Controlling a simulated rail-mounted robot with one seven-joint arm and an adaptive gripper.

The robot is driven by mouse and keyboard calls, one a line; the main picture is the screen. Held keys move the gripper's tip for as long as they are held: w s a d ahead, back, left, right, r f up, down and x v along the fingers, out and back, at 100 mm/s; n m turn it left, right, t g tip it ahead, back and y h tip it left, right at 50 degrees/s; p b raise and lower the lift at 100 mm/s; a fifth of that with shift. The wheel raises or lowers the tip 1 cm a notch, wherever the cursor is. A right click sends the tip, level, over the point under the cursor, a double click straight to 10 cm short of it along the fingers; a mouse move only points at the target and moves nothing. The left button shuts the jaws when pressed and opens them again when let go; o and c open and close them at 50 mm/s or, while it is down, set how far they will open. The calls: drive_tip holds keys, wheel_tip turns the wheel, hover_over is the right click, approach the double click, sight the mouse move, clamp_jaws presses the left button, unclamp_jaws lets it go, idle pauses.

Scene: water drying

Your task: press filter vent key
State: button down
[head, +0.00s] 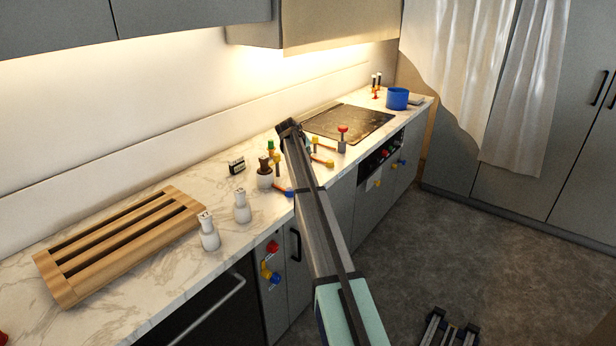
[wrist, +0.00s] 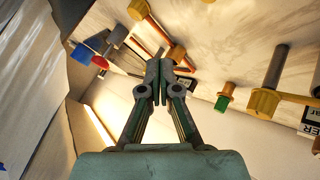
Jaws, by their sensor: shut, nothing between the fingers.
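No part carries a readable "filter vent" marking, so I cannot tell which is the key. My gripper (head: 288,128) is above the counter near the colored fittings, and its fingers are shut and empty in the wrist view (wrist: 158,68). In the wrist view a green-tipped orange fitting (wrist: 223,98) is to the right of the fingers. A yellow fitting with a grey post (wrist: 266,98) stands further right beside a partly cut-off label (wrist: 312,118). A dark label (wrist: 184,84) is partly hidden behind the fingers. I cannot tell whether the fingertips touch anything.
A blue pot (head: 397,98) is at the far end.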

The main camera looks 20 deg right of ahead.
wheel_tip(320, 180, down, 6)
drive_tip(key=shift+f+b, duration=0.15)
drive_tip(key=shift+b, duration=0.7)
drive_tip(key=shift+f+b, duration=0.4)
drive_tip(key=shift+f, duration=0.45)
drive_tip(key=shift+f, duration=0.1)
drive_tip(key=shift+f+b, duration=0.35)
drive_tip(key=shift+f+b, duration=0.3)
drive_tip(key=shift+f, duration=0.2)
idle(0.9)
drive_tip(key=shift+r, duration=0.1)
idle(0.3)
drive_tip(key=shift+r, duration=0.85)
